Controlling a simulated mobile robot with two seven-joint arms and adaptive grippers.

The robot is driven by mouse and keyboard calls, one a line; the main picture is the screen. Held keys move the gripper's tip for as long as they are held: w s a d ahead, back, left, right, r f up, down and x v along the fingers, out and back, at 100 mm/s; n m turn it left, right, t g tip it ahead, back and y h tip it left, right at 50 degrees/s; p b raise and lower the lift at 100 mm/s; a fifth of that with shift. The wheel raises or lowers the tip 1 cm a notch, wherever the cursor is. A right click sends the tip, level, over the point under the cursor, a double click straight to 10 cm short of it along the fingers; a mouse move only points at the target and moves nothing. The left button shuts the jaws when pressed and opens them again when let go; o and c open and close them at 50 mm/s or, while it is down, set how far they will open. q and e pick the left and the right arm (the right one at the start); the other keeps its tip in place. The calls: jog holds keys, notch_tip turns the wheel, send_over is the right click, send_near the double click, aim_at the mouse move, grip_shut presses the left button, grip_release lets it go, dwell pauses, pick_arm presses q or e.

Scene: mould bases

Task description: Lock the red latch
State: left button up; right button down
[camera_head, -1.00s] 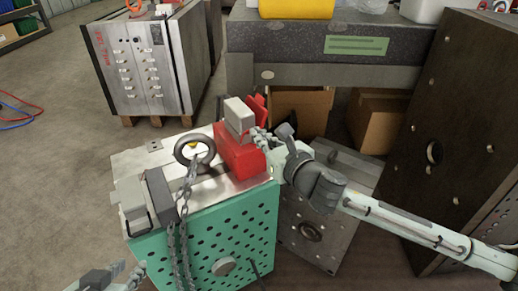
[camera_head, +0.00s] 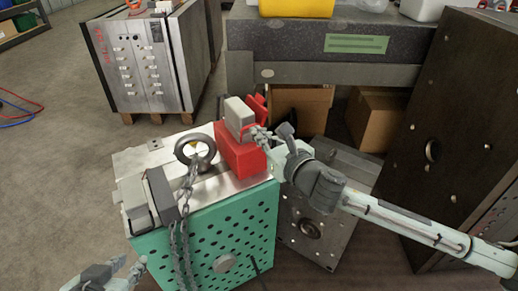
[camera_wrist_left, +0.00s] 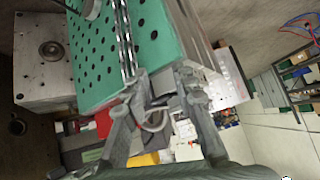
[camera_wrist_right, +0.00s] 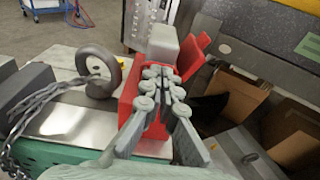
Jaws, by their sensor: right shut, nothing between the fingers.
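The red latch (camera_head: 239,153) is a red block on top of the teal mould base (camera_head: 200,240), with a red flap (camera_head: 258,108) standing up at its back. A grey block (camera_head: 238,112) sits at its top. My right gripper (camera_head: 262,137) is at the latch's right side. In the right wrist view its fingers (camera_wrist_right: 160,82) are together and empty, in front of the red body (camera_wrist_right: 130,95); contact cannot be told. My left gripper (camera_head: 138,270) is low at the left front of the base. In the left wrist view its fingertips (camera_wrist_left: 163,80) stand apart, with nothing held.
A grey lifting ring (camera_head: 195,151) with a hanging chain (camera_head: 182,225) stands left of the latch. A dark block (camera_head: 160,194) lies at the base's left edge. A grey plate (camera_head: 320,210) and a tall dark mould (camera_head: 445,130) are on the right. A stone-topped table (camera_head: 300,40) stands behind.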

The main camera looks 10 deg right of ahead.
jog(key=p+v, duration=0.1)
jog(key=v, duration=0.3)
jog(key=shift+r, duration=0.15)
dwell(0.7)
